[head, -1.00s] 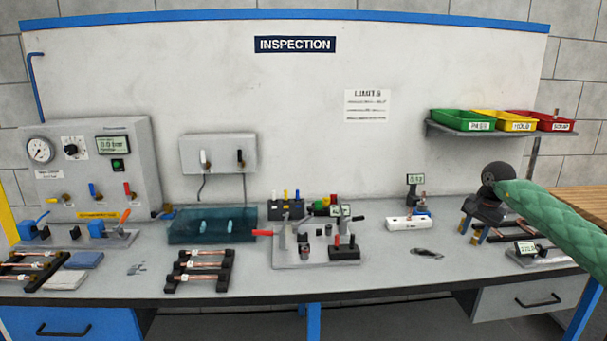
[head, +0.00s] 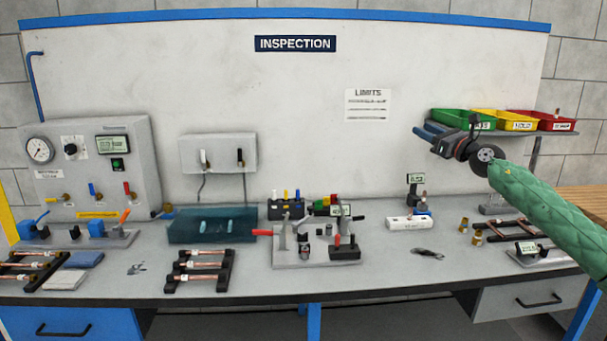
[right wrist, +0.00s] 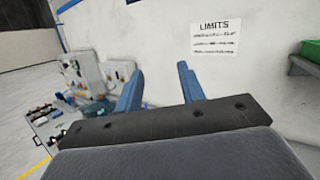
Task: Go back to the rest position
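My right gripper (head: 430,134) is raised in front of the back wall panel, just left of and in front of the green tray. Its arm, in a green sleeve, comes in from the right. In the right wrist view its two blue fingers (right wrist: 160,90) stand apart with nothing between them. My left gripper is in neither view.
The inspection bench (head: 130,285) runs below. A shelf holds the green tray (head: 455,121), yellow tray (head: 503,120) and red tray (head: 556,121) close to my right gripper. A rack with copper tubes (head: 515,229) lies under my right arm. A clamp fixture (head: 305,250) stands mid-bench.

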